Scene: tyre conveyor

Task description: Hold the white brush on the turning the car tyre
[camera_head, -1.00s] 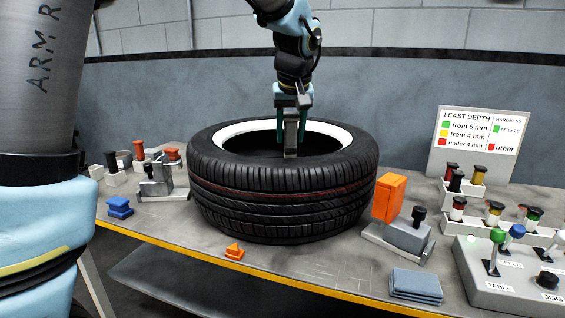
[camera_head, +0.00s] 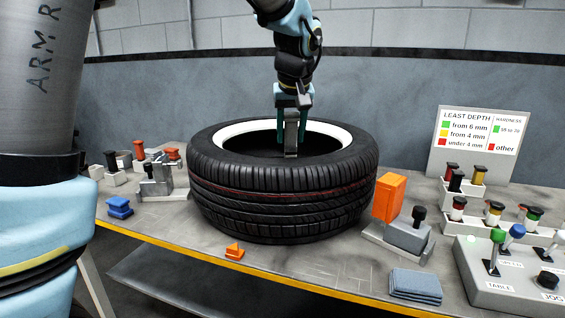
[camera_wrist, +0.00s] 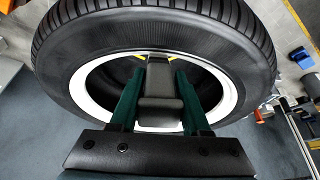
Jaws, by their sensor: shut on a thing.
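The car tyre (camera_head: 285,200) lies flat on the bench, black with a white band (camera_head: 238,131) around its inner rim and a thin red line around its tread. My gripper (camera_head: 292,118), with dark green fingers, reaches down over the tyre's opening. It is shut on a grey block-like tool (camera_head: 291,135), which also shows between the fingers in the wrist view (camera_wrist: 160,103). No white brush head shows on this tool; yellow edges show at its far end in the wrist view. Its lower end is inside the tyre's opening, and I cannot tell whether it touches the tyre.
An orange block (camera_head: 389,197) on a grey device stands right of the tyre. A folded blue-grey cloth (camera_head: 415,286) and a control box (camera_head: 510,272) with levers are at front right. Small blue (camera_head: 119,206) and orange (camera_head: 235,251) pieces lie near the front edge. A sign (camera_head: 478,140) stands behind.

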